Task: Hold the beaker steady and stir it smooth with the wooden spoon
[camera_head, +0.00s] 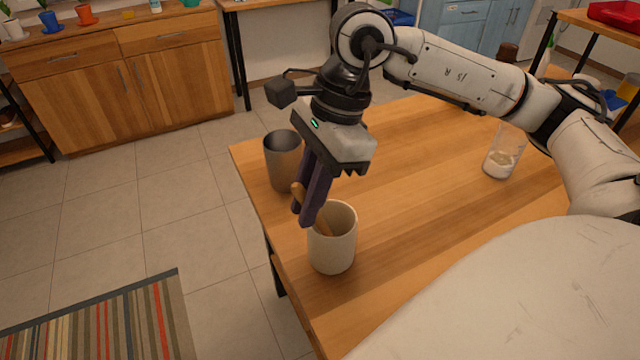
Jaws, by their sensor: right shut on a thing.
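A glass beaker (503,152) with whitish contents at its bottom stands upright on the right part of the wooden table, below my right forearm. A wooden spoon (324,222) leans in a cream crock (332,245) near the table's left edge, its lower part hidden inside. My right gripper (305,213) points down at the crock's rim, its dark fingers shut on the spoon's handle. My left gripper is not in view.
A grey metal cup (282,162) stands just behind the crock, close to the right gripper's fingers. The wooden table (425,180) is bare between the crock and the beaker. A dark brown object (508,52) shows partly behind my right arm.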

